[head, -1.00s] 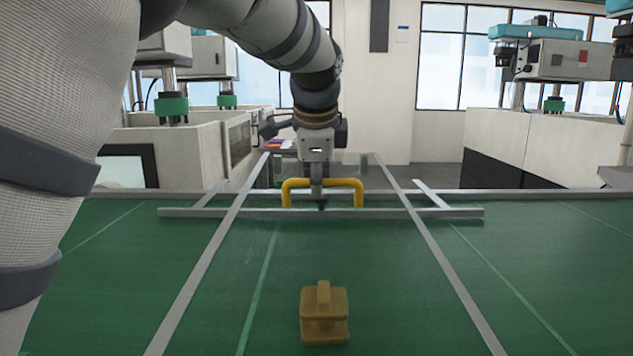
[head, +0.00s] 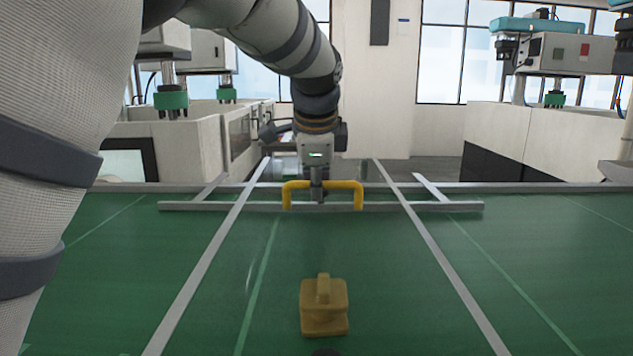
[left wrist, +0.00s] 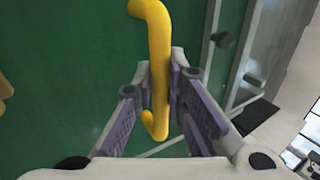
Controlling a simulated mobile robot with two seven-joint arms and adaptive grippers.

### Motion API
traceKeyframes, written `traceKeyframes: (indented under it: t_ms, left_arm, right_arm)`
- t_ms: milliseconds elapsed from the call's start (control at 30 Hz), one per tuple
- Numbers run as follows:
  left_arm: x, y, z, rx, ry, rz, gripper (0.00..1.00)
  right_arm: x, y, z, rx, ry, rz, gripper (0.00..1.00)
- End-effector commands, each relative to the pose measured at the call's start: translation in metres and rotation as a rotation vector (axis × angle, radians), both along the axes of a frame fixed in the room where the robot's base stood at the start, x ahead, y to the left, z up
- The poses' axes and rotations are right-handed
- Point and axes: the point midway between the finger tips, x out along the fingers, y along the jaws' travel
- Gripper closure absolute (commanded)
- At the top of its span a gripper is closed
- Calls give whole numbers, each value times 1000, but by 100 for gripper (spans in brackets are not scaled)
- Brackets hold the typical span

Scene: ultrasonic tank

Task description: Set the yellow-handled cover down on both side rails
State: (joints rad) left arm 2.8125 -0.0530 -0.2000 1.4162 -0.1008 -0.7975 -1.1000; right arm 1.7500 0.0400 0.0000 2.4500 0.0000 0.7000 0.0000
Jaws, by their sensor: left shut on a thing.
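The cover's yellow handle (head: 361,195) is an upside-down U, upright at the far end of the green surface. My left gripper (head: 318,196) comes down on the middle of its top bar and is shut on it. In the left wrist view the yellow handle (left wrist: 159,45) runs between the two purple-padded fingers (left wrist: 157,115). Two long grey rails (head: 205,268) and (head: 445,262) run toward me on either side of the handle. The cover's panel is hard to make out; I cannot tell whether it touches the rails. My right gripper is not in view.
A grey crossbar (head: 410,207) spans the far end, with short slanted bars at both sides. A tan block with a raised grip (head: 323,308) stands on the green surface (head: 390,290) between the rails. White machines stand behind, left and right.

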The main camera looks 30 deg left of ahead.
Motion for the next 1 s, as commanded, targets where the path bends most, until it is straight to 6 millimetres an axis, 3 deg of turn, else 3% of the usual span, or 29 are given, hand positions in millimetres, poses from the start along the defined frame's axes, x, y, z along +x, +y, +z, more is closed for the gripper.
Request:
traceKeyframes:
  t_ms: [733,767,833,1000]
  left_arm:
    - [0,0,-10,2,-6,0,100]
    - [0,0,-10,2,-6,0,81]
    - [0,0,-10,2,-5,0,65]
    - [0,0,-11,1,-2,0,65]
  right_arm:
    - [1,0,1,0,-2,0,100]
    - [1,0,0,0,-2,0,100]
    - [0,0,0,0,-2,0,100]
    - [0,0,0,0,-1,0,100]
